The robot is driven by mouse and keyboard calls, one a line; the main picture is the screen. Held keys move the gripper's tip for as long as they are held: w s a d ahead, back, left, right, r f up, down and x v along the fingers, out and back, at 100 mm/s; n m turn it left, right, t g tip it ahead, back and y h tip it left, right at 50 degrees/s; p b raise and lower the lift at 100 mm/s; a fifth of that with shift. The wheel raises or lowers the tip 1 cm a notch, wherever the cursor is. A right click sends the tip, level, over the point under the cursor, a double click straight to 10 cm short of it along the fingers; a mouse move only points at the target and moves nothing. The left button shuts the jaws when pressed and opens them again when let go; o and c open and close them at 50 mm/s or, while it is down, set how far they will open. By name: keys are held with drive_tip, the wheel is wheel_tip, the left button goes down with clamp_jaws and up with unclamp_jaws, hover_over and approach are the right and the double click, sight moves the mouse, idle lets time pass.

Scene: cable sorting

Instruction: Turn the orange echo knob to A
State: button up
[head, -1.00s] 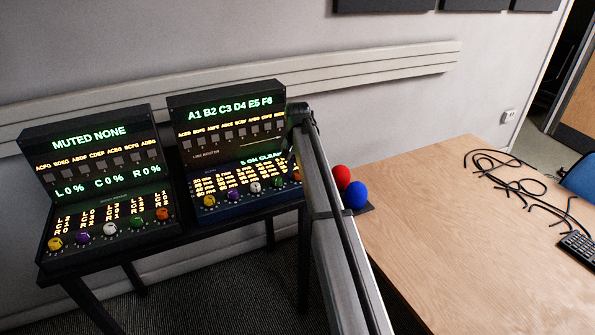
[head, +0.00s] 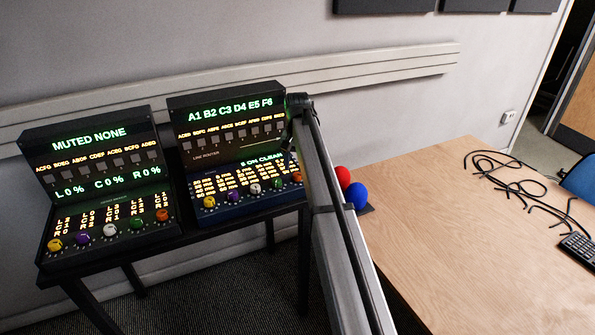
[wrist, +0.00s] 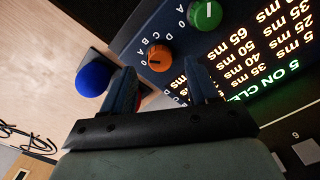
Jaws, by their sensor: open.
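The orange knob (wrist: 159,58) sits on the dark blue panel in the wrist view, with small white letters and a 0 around it. A short light mark shows on its face; I cannot tell for sure which letter it points to. My gripper (wrist: 160,66) is open, with one dark finger on each side of the orange knob in the picture. Contact with the knob cannot be made out. In the head view the orange knob (head: 297,177) shows at the right end of the right console's knob row, beside my arm. My fingers are hidden there.
A green knob (wrist: 207,15) is beside the orange one. A blue ball (head: 356,195) and a red ball (head: 343,177) stand just right of the console. The left console (head: 105,190) has its own knob row. The wooden table (head: 450,240) holds loose black cables (head: 520,185).

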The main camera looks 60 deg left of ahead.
sight(298, 174)
wheel_tip(298, 174, up, 10)
drive_tip(key=shift+r, duration=0.25)
idle(0.6)
